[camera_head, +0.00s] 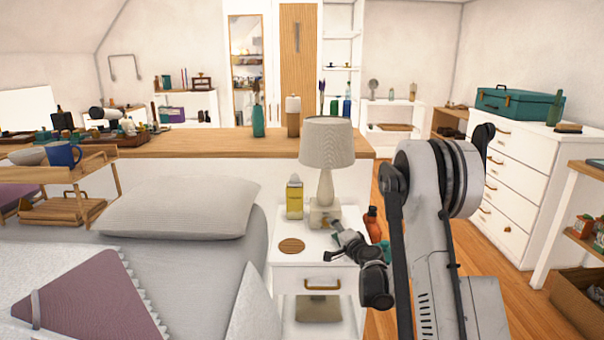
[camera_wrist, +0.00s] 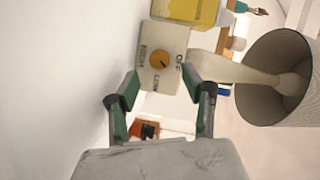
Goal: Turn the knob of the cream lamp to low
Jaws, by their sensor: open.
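The cream lamp (camera_head: 327,144) stands upright on the white nightstand (camera_head: 290,262). In the wrist view its shade (camera_wrist: 262,88) is at the right, and its square base (camera_wrist: 150,80) carries a round orange knob (camera_wrist: 160,59). Labels around the knob appear to read HIGH on the left, OFF at the upper right and LOW below. I cannot tell where the knob points. My gripper (camera_wrist: 160,73) is open and empty, its green fingertips on either side of the base's lower part, just short of the knob. In the head view my gripper (camera_head: 338,238) is in front of the base.
A yellow bottle (camera_head: 294,198) stands left of the lamp base; it also shows in the wrist view (camera_wrist: 185,10). A round brown coaster (camera_head: 291,246) lies at the nightstand's front left. An orange-brown bottle (camera_head: 372,224) is right of the lamp. The bed (camera_head: 190,262) is at the left.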

